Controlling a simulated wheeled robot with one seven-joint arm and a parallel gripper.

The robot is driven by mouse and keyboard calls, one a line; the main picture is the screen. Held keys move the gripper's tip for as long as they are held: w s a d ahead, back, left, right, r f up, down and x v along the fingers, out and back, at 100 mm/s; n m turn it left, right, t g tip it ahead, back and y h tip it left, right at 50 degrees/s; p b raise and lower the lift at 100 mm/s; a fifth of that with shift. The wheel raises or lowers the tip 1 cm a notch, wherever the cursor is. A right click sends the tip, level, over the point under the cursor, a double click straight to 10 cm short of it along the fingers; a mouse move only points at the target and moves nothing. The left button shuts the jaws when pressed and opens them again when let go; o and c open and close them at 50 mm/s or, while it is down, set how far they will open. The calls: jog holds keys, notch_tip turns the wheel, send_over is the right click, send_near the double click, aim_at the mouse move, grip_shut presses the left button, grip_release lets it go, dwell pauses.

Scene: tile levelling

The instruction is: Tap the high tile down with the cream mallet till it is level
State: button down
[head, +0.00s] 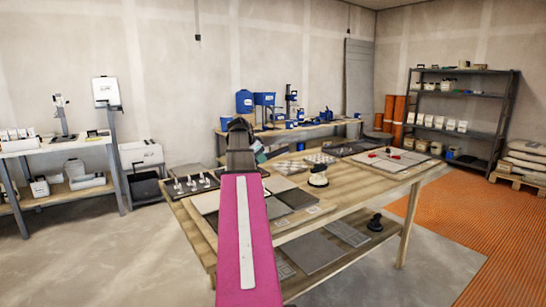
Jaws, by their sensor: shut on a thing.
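My arm reaches from the bottom of the head view to the worktable (390,180). My gripper (254,151) is at its dark far end, over the table's left part. The fingers are mostly hidden behind my wrist. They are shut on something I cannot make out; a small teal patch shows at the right. I cannot pick out the cream mallet. A pale board (405,166) with small red pieces lies at the table's right end. Grey and dark tiles (298,199) lie nearer my arm. Which tile stands high is too small to tell.
A dark tray (203,183) holds small white pieces at the left. A black knobbed thing (375,222) sits on the lower shelf. An orange ribbed mat (450,225) covers the floor at the right.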

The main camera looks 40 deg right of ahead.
jog(key=shift+d, duration=0.25)
jog(key=shift+f, duration=1.95)
notch_tip(320, 180, down, 5)
jog(key=shift+f, duration=0.1)
jog(key=shift+r, duration=2.6)
